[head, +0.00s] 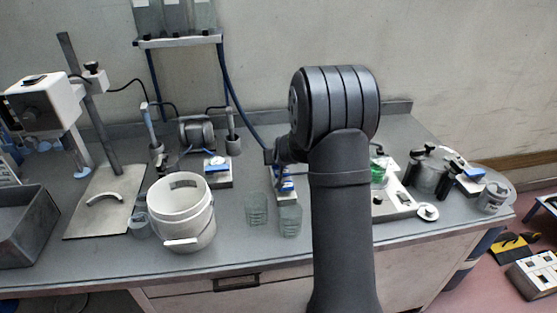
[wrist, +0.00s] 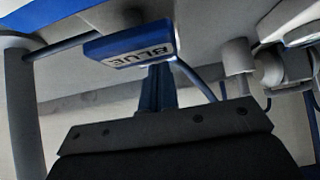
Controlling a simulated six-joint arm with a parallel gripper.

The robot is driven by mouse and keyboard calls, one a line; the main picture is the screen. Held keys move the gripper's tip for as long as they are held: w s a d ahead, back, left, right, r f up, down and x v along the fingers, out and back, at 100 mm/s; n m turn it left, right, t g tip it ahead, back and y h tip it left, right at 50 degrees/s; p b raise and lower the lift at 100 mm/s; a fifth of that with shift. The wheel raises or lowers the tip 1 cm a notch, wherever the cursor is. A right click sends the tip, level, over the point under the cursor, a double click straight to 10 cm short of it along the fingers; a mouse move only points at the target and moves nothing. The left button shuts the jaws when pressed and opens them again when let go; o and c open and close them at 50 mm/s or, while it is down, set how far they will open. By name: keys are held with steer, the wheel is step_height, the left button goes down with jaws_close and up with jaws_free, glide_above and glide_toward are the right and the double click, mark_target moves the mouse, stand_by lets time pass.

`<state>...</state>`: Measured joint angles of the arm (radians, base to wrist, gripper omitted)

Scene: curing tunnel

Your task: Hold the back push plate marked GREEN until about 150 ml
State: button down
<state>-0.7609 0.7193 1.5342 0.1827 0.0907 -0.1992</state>
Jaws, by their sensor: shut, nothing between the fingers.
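In the wrist view, a blue push plate (wrist: 140,46) carries a label reading BLUE, seen upside down. The fingers of my gripper (wrist: 157,76) are shut and empty, with their tips close to this plate; I cannot tell whether they touch it. In the head view, my gripper (head: 278,156) shows only partly at the left of my arm, above a blue-topped unit (head: 284,184). Another blue-topped unit (head: 217,166) stands further left. No label reading GREEN is legible in either view. A small container with green content (head: 380,172) stands right of my arm.
Two clear beakers (head: 257,208) (head: 290,219) stand near the bench front. A white bucket (head: 182,213) and grey tray (head: 22,226) are at the left. A wall rack with hoses (head: 180,42) hangs behind. A dark-handled pot (head: 430,172) and a grey cup (head: 492,197) stand at the right.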

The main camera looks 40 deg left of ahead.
steer(key=shift+s+d+f, duration=0.2)
steer(key=shift+s+f, duration=0.1)
steer(key=shift+f, duration=0.35)
steer(key=r, duration=0.5)
steer(key=shift+w+a+r, duration=0.15)
steer(key=shift+w+r, duration=0.05)
steer(key=v, duration=0.9)
steer(key=shift+r, duration=0.35)
steer(key=shift+s, duration=0.1)
stand_by(1.0)
steer(key=x, duration=0.8)
steer(key=v, duration=0.5)
steer(key=shift+w+a+r, duration=0.15)
steer(key=shift+w+r, duration=0.1)
steer(key=shift+r, duration=0.05)
steer(key=shift+a+f, duration=0.1)
